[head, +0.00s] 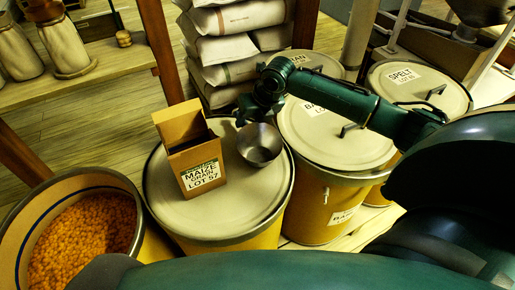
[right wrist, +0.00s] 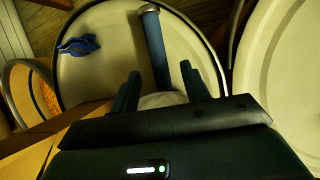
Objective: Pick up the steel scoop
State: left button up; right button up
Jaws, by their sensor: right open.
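The steel scoop (head: 259,146) rests on the lid of the middle drum (head: 225,212), with its round bowl toward me in the head view. My right gripper (head: 250,112) is open just above and behind the bowl, and hides much of the handle. In the right wrist view the scoop's blue handle (right wrist: 155,48) runs between the two spread fingers (right wrist: 160,90), without being clasped. The bowl is mostly hidden behind the gripper body there. My left gripper is not in view.
A cardboard maize box (head: 190,150) stands on the same lid, left of the scoop. A blue clip-like object (right wrist: 77,46) lies on the lid. A tub of orange grain (head: 85,240) stands left; lidded drums (head: 335,135) stand right. Stacked sacks (head: 225,50) are behind.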

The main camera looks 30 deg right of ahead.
jog(key=shift+x, duration=1.45)
jog(key=shift+c, duration=0.5)
grip_shut()
